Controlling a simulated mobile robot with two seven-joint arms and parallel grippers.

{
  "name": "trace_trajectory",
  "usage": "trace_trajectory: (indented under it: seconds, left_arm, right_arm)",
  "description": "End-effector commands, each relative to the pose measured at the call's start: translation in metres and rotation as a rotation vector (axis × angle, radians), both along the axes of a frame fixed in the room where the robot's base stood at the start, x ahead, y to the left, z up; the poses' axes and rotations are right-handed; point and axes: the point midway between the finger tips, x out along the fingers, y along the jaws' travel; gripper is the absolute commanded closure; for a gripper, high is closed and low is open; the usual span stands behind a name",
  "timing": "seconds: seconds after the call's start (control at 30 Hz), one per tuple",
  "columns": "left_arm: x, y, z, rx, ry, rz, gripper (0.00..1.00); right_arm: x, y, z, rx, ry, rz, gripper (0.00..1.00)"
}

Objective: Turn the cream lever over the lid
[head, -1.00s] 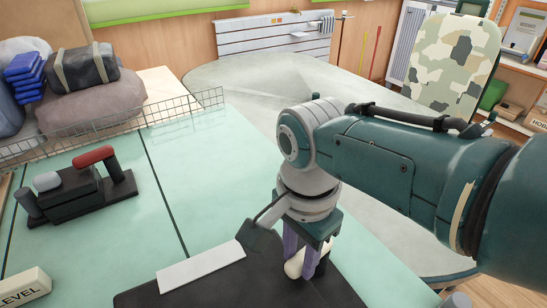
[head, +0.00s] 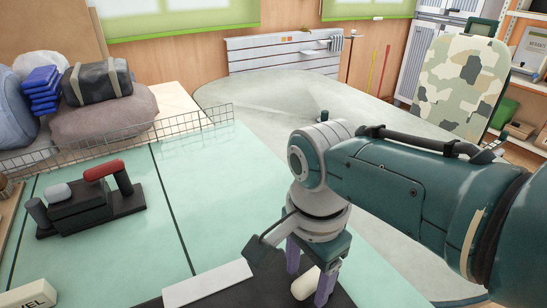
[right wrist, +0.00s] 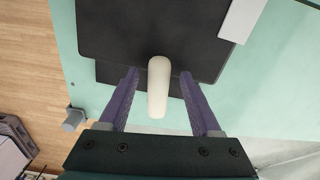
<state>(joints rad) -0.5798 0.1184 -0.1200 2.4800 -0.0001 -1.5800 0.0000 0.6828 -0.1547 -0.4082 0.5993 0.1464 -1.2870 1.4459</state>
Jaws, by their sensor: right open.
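The cream lever (head: 304,284) is a short rounded bar over a dark flat plate (head: 262,292), perhaps the lid, at the bottom of the head view. In the right wrist view the lever (right wrist: 159,88) points toward my gripper from the dark plate (right wrist: 155,30). My right gripper (right wrist: 158,78) is open, with one purple finger on each side of the lever and a visible gap on both sides. In the head view the right gripper (head: 308,280) partly hides the lever. My left gripper is not in view.
A white strip (head: 208,284) lies along the dark plate's edge. On the green table are a black device with a red handle (head: 98,203) and a cream block with lettering (head: 27,297). A wire rack (head: 130,135) with bags stands behind. The green tabletop between is clear.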

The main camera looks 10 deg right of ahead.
Motion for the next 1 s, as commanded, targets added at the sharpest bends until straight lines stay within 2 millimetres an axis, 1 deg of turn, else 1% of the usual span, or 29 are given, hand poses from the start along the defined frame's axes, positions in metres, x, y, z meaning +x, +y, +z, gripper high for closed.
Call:
trace_trajectory:
  seconds: [0.17, 0.27, 0.5, 0.6, 0.7, 0.83, 1.0]
  left_arm:
    - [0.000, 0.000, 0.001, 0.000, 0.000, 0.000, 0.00]
    - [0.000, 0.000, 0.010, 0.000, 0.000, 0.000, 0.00]
    - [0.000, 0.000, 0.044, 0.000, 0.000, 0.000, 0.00]
    - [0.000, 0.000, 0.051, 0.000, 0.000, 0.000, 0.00]
    - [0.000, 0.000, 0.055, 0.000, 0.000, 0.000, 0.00]
    - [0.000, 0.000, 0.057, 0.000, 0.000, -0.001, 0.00]
    - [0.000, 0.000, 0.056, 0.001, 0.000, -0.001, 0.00]
  right_arm:
    - [0.000, 0.000, 0.001, 0.001, 0.000, 0.001, 0.35]
    - [0.000, 0.001, 0.012, 0.002, -0.001, 0.002, 0.35]
    - [0.000, 0.001, 0.062, 0.003, -0.003, 0.001, 0.35]
    - [0.000, 0.000, 0.078, 0.002, -0.002, 0.001, 0.35]
    - [0.000, 0.000, 0.091, 0.001, -0.002, 0.001, 0.35]
    - [0.000, 0.000, 0.099, 0.000, 0.000, 0.000, 0.35]
    - [0.000, 0.000, 0.099, 0.000, 0.000, 0.000, 0.35]
